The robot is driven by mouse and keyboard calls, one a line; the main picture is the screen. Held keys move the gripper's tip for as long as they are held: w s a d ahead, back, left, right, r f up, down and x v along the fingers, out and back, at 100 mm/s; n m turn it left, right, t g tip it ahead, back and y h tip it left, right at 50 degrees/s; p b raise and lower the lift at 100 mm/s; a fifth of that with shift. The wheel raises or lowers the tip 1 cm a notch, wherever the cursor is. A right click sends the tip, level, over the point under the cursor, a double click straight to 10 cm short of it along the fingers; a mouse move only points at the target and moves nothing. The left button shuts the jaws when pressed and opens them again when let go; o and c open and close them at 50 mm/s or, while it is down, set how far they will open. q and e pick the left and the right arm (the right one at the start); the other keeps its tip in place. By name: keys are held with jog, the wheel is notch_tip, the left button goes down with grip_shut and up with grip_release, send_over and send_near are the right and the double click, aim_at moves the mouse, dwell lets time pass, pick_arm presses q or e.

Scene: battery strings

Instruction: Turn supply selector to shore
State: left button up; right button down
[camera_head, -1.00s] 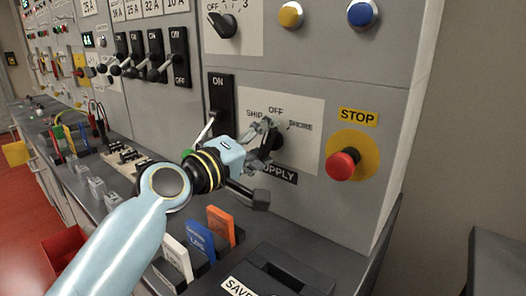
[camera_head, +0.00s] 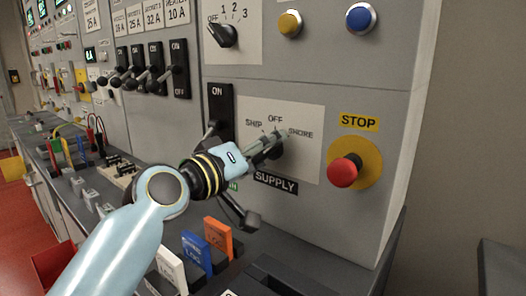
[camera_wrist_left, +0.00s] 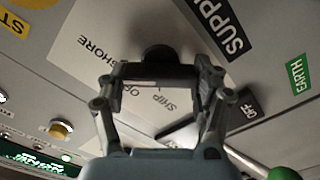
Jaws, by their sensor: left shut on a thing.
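The supply selector (camera_head: 277,151) is a black knob on a pale plate (camera_head: 309,158) marked SHIP, OFF and SHORE, above a black SUPPLY label (camera_head: 275,183). My left gripper (camera_head: 268,146) reaches the knob from the left and is shut on it, its fingers hiding most of the knob. In the left wrist view, the dark knob (camera_wrist_left: 157,54) shows at the fingertips, with SHORE to its left and SUPPLY to its upper right. I cannot tell exactly which mark the knob points at. My right gripper is not in view.
A red STOP button (camera_head: 345,171) on a yellow disc is right of the plate. A black ON switch (camera_head: 220,105) stands close to its left. Orange (camera_head: 218,238), blue and white tags stand on the desk below. A rotary knob (camera_head: 224,35) is above.

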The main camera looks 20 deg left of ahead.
pick_arm(q)
jog(key=shift+f, duration=0.15)
jog(key=o, duration=1.2)
jog(key=shift+s, duration=0.1)
jog(key=v, duration=1.2)
